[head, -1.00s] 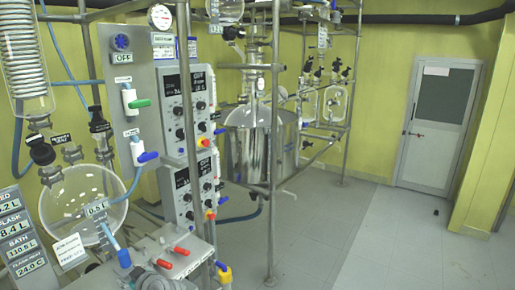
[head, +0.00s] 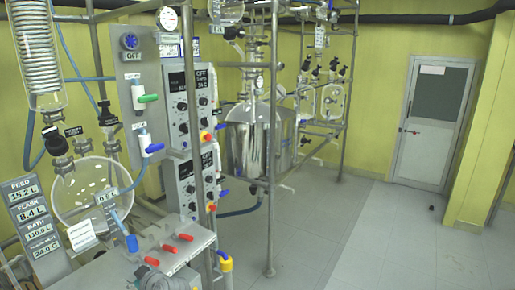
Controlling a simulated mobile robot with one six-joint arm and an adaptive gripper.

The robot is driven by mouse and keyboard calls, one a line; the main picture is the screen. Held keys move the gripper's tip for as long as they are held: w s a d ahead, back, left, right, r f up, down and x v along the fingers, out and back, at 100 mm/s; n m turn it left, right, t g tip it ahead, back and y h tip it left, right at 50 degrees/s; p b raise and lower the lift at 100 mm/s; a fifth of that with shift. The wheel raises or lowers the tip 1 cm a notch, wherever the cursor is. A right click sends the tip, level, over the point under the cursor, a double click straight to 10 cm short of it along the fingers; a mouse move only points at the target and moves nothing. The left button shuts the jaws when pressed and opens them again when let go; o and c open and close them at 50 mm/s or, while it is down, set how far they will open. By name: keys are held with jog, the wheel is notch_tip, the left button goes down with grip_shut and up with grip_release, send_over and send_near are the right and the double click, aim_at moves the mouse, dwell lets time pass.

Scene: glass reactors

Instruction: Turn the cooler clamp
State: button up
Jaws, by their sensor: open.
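The cooler, a glass column with a coil (head: 33,50), stands at the upper left of the head view. Below it are a black knob-like fitting (head: 54,139) and a small grey clamp (head: 83,147), above a round glass flask (head: 92,190). Another black fitting (head: 106,115) hangs to the right of them. I cannot tell for certain which of these is the cooler clamp or how far it is turned. My gripper is not in view.
Grey control panels (head: 190,100) with dials and coloured valves stand right of the flask. A metal bench (head: 125,262) with red handles is in front. A steel reactor (head: 250,140) stands inside a pipe frame (head: 272,200). Clear floor (head: 350,230) lies at right, before a door (head: 435,120).

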jog(key=w+d+f+m+g+h+b, duration=0.1)
jog(key=w+d+f+m+h+b, duration=0.1)
jog(key=d+f, duration=0.5)
jog(key=w+d+f+m+g+h+b, duration=0.1)
jog(key=w+d+f+m+h+b, duration=0.15)
jog(key=d, duration=0.85)
jog(key=w+d+f+m+g+h+b, duration=0.1)
jog(key=d+f+h, duration=0.1)
jog(key=d+f, duration=0.5)
jog(key=s+d+f+m+g+h+b, duration=0.1)
jog(key=s+d+f+m+g+h, duration=0.15)
jog(key=d, duration=0.65)
jog(key=s+d+f+m+g+h+b, duration=0.1)
jog(key=s+d+m+b, duration=0.15)
jog(key=d, duration=0.65)
jog(key=s+d+f+m+g+h+b, duration=0.1)
jog(key=s+d+f+m+g+h, duration=0.15)
jog(key=d, duration=0.65)
notch_tip(320, 180, up, 20)
jog(key=t+p, duration=0.1)
jog(key=p, duration=1.9)
jog(key=shift+s+r+y, duration=0.15)
jog(key=shift+y, duration=0.2)
